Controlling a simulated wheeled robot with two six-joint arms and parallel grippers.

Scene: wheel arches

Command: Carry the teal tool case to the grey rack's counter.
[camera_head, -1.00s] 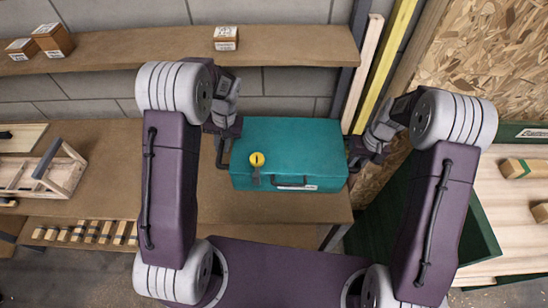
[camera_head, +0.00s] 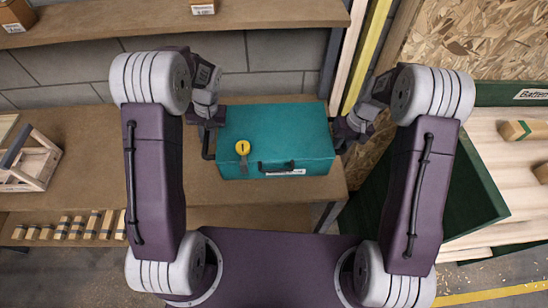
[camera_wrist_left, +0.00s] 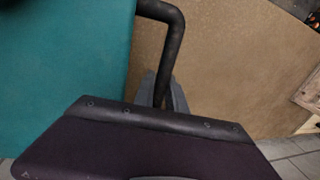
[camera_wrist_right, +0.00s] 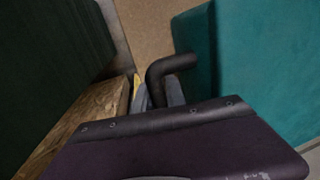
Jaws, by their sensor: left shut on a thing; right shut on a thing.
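The teal tool case (camera_head: 280,133) is level in front of me in the head view, over the brown counter (camera_head: 240,193) of the rack. I cannot tell whether it touches the counter. My left gripper (camera_head: 208,141) is shut on the case's dark left side handle, which shows in the left wrist view (camera_wrist_left: 165,40). My right gripper (camera_head: 343,138) is shut on the right side handle, which shows in the right wrist view (camera_wrist_right: 165,70).
An upper brown shelf (camera_head: 130,28) runs behind the case. A wooden crate (camera_head: 35,165) stands left on the counter. Several small wood blocks (camera_head: 70,227) line the lower left. A dark green bin (camera_head: 475,190) and stacked boards (camera_head: 510,190) are at the right.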

